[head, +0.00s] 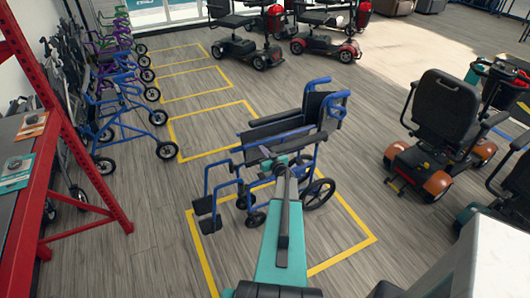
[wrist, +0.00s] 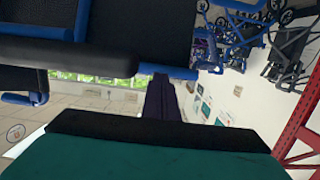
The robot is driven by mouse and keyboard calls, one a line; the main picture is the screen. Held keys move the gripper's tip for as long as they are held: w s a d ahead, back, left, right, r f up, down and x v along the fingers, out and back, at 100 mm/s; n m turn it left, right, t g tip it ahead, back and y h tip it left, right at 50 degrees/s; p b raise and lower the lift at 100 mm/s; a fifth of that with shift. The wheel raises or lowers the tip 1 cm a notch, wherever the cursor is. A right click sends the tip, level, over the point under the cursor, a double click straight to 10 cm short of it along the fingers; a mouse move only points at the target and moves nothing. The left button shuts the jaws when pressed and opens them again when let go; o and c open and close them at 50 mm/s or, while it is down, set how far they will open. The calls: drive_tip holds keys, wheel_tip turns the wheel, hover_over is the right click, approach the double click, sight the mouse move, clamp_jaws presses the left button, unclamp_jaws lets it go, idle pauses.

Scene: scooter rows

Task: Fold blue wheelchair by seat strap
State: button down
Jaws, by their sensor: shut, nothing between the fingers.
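The blue wheelchair (head: 333,115) stands unfolded on the floor, its footrests toward the left and its dark backrest toward the upper right. My gripper (head: 279,164) is over the near side of its seat area, shut and empty. My arm hides part of the seat and near frame. In the wrist view, the wheelchair's dark, blue-edged panels (wrist: 140,30) fill the upper left, close to the camera. The shut fingers (wrist: 163,99) show dark beyond my teal gripper body. I cannot make out the seat strap, or whether the gripper touches the wheelchair.
Yellow bay lines (head: 350,224) surround the wheelchair. Blue rollators (head: 125,100) stand at the left, behind a red rack (head: 98,185). A black-seated scooter (head: 445,110) stands at the right. More scooters (head: 245,45) are at the back. Empty marked bays (head: 205,125) lie behind the wheelchair.

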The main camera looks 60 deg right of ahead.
drive_tip(key=shift+p+x, duration=0.35)
drive_tip(key=shift+x, duration=0.85)
